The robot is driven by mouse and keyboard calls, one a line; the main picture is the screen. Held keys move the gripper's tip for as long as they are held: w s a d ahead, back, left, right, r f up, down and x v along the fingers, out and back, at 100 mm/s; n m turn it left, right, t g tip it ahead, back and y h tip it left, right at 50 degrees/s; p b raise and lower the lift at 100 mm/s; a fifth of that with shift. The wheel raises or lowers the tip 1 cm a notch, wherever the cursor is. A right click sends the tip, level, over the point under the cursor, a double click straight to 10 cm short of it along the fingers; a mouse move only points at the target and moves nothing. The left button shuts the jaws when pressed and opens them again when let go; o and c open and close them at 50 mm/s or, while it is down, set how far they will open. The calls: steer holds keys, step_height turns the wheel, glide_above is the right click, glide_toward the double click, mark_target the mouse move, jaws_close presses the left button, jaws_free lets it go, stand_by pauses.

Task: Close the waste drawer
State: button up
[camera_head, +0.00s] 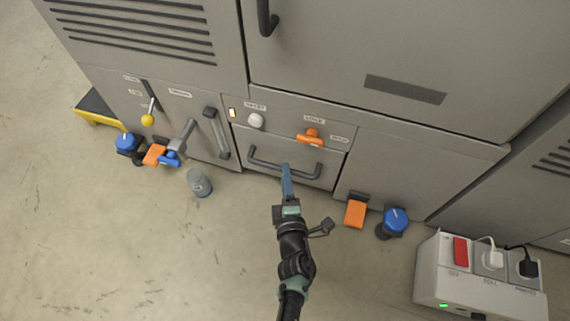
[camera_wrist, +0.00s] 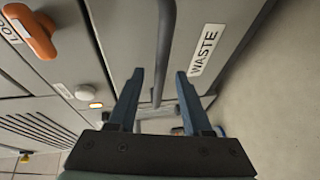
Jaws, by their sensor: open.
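The waste drawer (camera_head: 262,147) is a grey front low in the middle of the cabinet, with a dark bar handle (camera_head: 262,164) across it. It looks nearly flush in the head view; I cannot tell whether a small gap is left. In the wrist view the drawer front (camera_wrist: 126,28) bears a WASTE label (camera_wrist: 207,48). My gripper (camera_head: 287,167) is at the middle of the handle. In the wrist view my gripper (camera_wrist: 159,73) is open, and the handle bar (camera_wrist: 165,45) shows between its two fingers. Contact cannot be told.
An orange knob (camera_head: 311,137) and a white knob (camera_head: 255,121) sit above the drawer. A grey cup-like cylinder (camera_head: 199,183) stands on the floor at left. Orange (camera_head: 355,213) and blue (camera_head: 396,220) parts and a power box (camera_head: 470,275) are at right. Floor in front is clear.

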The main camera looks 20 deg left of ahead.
steer(key=p+v, duration=0.3)
steer(key=v, duration=0.6)
steer(key=shift+p, duration=0.3)
steer(key=shift+s+d, duration=0.1)
